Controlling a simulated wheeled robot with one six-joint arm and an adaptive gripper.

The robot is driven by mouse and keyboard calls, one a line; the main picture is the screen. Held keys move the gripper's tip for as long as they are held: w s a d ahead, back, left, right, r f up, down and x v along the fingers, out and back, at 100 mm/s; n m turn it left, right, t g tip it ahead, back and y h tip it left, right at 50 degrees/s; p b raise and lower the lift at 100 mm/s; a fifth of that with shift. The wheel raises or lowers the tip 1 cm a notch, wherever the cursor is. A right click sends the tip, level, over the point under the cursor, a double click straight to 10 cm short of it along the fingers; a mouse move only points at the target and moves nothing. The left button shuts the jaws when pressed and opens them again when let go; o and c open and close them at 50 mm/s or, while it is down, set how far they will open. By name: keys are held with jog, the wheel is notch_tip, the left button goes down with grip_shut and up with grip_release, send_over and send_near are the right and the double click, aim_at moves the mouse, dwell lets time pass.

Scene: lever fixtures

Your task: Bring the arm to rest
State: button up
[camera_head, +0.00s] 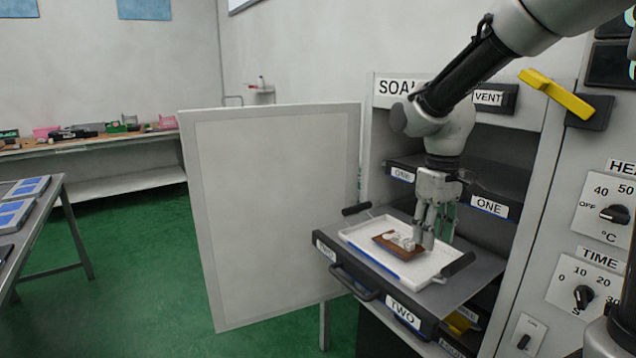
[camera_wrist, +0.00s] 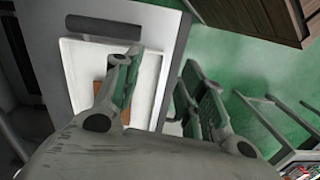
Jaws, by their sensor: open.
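My gripper (camera_head: 430,235) is open and points down over the right part of a white tray (camera_head: 362,236). The tray has black handles and rests on the pulled-out drawer labelled TWO (camera_head: 322,244). A brown block (camera_head: 384,248) with pale pieces on it lies in the tray, just left of my fingertips. I cannot tell whether the fingers touch the tray. In the wrist view the open fingers (camera_wrist: 165,95) straddle the tray's right edge (camera_wrist: 152,75), and a bit of the brown block (camera_wrist: 100,92) shows behind the left finger.
An open cabinet door (camera_head: 275,210) stands left of the drawer. A yellow lever (camera_head: 556,94) juts out at the upper right, near my arm. Knobs for heat (camera_head: 614,214) and time (camera_head: 583,297) sit on the right panel. Green floor lies free at the left, between tables.

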jog(key=s+d+r+m+t, duration=0.2)
jog(key=s+d+r, duration=0.2)
jog(key=s, duration=0.5)
jog(key=s+d+r+m+t, duration=0.3)
jog(key=s+d, duration=0.5)
jog(key=s, duration=0.1)
jog(key=shift+r, duration=0.35)
